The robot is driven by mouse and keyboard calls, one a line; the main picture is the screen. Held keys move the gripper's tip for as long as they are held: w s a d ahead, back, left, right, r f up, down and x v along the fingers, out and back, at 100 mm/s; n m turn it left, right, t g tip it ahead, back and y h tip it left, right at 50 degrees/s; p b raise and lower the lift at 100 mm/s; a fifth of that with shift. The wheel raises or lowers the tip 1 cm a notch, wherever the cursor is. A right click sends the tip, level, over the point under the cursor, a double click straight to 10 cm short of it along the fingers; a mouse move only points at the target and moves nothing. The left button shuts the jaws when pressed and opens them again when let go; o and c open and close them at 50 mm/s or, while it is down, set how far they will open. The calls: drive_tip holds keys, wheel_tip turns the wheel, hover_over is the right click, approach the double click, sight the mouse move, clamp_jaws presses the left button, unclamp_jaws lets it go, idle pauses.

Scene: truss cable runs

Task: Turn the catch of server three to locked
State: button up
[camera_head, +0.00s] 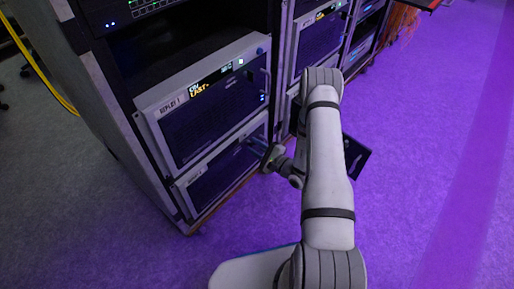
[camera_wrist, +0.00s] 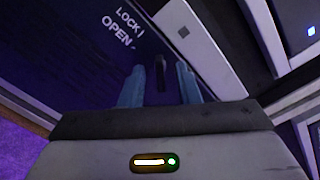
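In the wrist view, a small dark catch (camera_wrist: 161,74) stands on a dark server front (camera_wrist: 60,70), below the white printed words LOCK and OPEN. My gripper (camera_wrist: 160,84) is open, with one blue-grey finger on each side of the catch and a gap between. I cannot tell which mark the catch points to, or whether a finger touches it. In the head view, my gripper (camera_head: 258,146) is at the right part of the lowest server front (camera_head: 215,182) in the near rack.
A server labelled REPLAY 1 (camera_head: 205,112) sits directly above, with a handle (camera_head: 265,82) at its right side. More racks (camera_head: 320,38) continue to the back right. A yellow cable (camera_head: 40,68) hangs at the far left. The purple-lit floor (camera_head: 420,150) at right is clear.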

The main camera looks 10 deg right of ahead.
clamp_jaws()
idle(0.3)
drive_tip(key=shift+m, duration=0.3)
drive_tip(key=m+p, duration=0.2)
drive_tip(key=m, duration=0.7)
drive_tip(key=shift+m, duration=0.6)
idle(0.3)
unclamp_jaws()
